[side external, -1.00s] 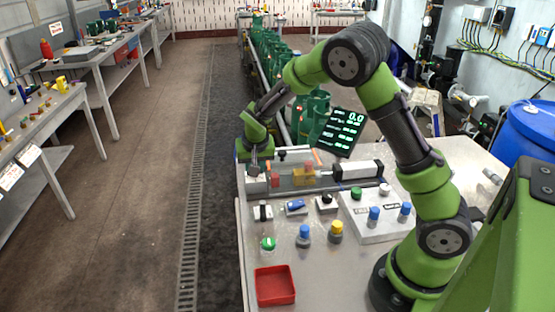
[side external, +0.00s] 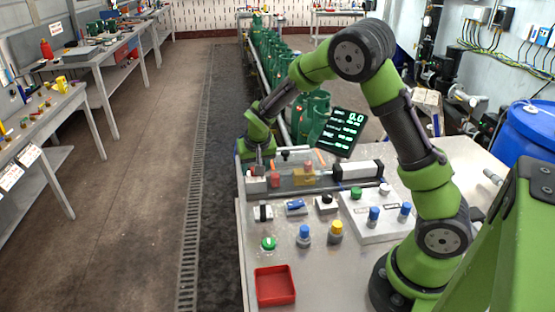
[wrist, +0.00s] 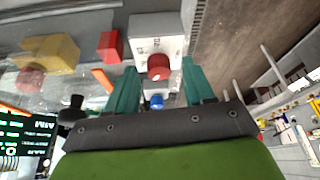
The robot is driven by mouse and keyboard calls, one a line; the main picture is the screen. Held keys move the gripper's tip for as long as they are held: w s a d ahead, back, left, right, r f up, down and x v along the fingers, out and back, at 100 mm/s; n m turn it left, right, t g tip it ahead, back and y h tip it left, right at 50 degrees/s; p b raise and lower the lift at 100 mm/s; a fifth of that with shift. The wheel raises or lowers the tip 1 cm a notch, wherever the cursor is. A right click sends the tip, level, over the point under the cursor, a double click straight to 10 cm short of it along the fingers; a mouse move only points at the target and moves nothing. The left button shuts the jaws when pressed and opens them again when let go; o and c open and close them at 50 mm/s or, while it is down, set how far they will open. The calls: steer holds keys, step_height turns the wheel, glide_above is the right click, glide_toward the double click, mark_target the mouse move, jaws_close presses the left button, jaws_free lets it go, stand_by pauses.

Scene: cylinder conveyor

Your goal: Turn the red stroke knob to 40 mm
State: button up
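The red stroke knob (wrist: 158,66) sits on a white box with markings (wrist: 150,24) in the wrist view. My gripper (wrist: 160,84) has its two green fingers apart, one to each side of the knob, with a gap around it. A small blue part (wrist: 157,101) also shows between the fingers. In the side view my gripper (side external: 258,164) hangs just over the white box (side external: 256,187) at the left end of the rig; the knob is not clear there. The display screen (side external: 342,131) reads 0.0 on its top line.
A red block (wrist: 110,45) and a yellow block (wrist: 50,51) stand beside the white box. Several knobs and switches stand on the bench nearer the camera, with a red tray (side external: 275,286) at the front. Green cylinders (side external: 270,60) line the conveyor behind.

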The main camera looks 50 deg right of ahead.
steer(key=v, duration=1.7)
steer(key=shift+f, duration=0.1)
steer(key=w+d+m+g+y, duration=0.1)
steer(key=w+d+m+g, duration=0.2)
steer(key=w+d+m, duration=0.55)
steer(key=s+a+f+m, duration=0.1)
steer(key=f, duration=0.4)
steer(key=s+a+f+m+y, duration=0.1)
steer(key=f, duration=0.4)
steer(key=s+a+f+m, duration=0.1)
steer(key=a+f, duration=0.1)
steer(key=f, duration=0.3)
steer(key=shift+f+m+g+y, duration=0.25)
steer(key=shift+f+g+y, duration=0.05)
steer(key=shift+f, duration=0.05)
steer(key=shift+c, duration=0.4)
